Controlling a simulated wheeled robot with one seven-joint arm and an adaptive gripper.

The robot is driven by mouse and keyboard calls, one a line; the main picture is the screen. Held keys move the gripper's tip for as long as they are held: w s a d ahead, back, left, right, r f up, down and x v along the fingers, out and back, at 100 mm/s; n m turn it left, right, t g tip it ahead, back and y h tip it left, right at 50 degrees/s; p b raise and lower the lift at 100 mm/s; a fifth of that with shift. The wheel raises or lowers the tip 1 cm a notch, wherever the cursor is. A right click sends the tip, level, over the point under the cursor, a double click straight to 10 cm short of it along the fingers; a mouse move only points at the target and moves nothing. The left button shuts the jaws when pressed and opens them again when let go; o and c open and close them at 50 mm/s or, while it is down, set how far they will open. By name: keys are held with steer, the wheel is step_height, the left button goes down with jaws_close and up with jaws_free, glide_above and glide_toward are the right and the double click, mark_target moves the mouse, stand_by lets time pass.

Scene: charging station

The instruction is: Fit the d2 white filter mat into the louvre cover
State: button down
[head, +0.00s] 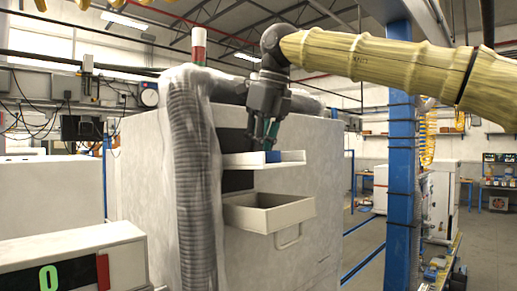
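My gripper (266,140), dark grey with teal finger parts, points down over the upper white tray (240,161) of the large pale cabinet (300,215). Its fingertips are close to a small blue thing (272,156) at the tray's right part. Whether the fingers touch or hold it is too small to tell. I cannot make out a white filter mat or a louvre cover; the tray's inside is mostly hidden by its front wall.
A lower open drawer (270,216) with a handle juts out below the tray. A plastic-wrapped ribbed hose (190,180) hangs left of the trays. A blue post (400,165) stands at right. A white unit with a green zero (75,265) is at front left.

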steer(key=shift+s, duration=0.15)
steer(key=shift+f, duration=0.3)
steer(key=shift+d+f+b, duration=0.1)
steer(key=shift+f+b, duration=0.5)
steer(key=shift+d+f+b, duration=0.1)
steer(key=shift+f+b, duration=1)
steer(key=shift+f, duration=1.15)
steer(key=shift+s+f+b, duration=0.15)
steer(key=shift+f+b, duration=0.45)
steer(key=shift+f, duration=0.9)
stand_by(0.5)
steer(key=c, duration=1.4)
jaws_free()
